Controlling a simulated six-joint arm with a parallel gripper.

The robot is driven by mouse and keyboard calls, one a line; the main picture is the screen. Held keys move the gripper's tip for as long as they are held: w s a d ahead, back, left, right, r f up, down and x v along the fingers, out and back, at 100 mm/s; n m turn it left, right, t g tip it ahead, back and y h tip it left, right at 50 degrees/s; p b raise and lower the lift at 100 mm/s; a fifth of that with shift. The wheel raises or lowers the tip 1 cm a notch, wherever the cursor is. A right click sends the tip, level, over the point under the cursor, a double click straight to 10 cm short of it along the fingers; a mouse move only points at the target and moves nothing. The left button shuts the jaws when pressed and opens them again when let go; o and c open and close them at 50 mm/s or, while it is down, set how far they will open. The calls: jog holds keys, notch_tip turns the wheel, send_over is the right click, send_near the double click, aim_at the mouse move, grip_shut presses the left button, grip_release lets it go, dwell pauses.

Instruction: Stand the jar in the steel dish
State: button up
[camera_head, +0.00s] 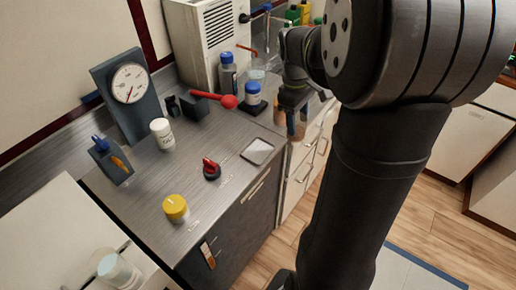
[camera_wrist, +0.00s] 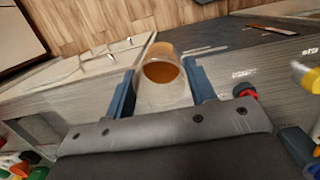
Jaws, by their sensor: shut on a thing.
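My gripper (camera_head: 291,108) is shut on a clear jar (camera_wrist: 163,88) with orange-brown contents. In the wrist view the jar sits between the two blue fingers. It also shows below my gripper in the head view (camera_head: 298,130), partly covered by the fingers. The steel dish (camera_head: 257,151), a shallow square, lies empty near the front edge of the grey counter, left of and below the jar in the head view. I cannot tell the jar's exact height over the surface.
A red knob (camera_head: 211,169) and a yellow-topped item (camera_head: 176,208) stand left of the dish. Behind are a white bottle (camera_head: 162,134), a blue-capped jar (camera_head: 253,94) and a red-ended rod (camera_head: 215,97). The counter around the dish is mostly clear.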

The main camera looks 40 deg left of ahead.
jog(key=shift+s+a+f, duration=0.5)
jog(key=shift+a+f, duration=1.3)
jog(key=shift+s+a+f, duration=0.5)
jog(key=shift+a+f, duration=1.35)
jog(key=shift+s+a+f, duration=0.5)
jog(key=shift+a+f, duration=1.3)
jog(key=shift+f, duration=0.1)
jog(key=o, duration=1.1)
notch_tip(320, 180, up, 12)
jog(key=a, duration=0.1)
jog(key=shift+a, duration=0.35)
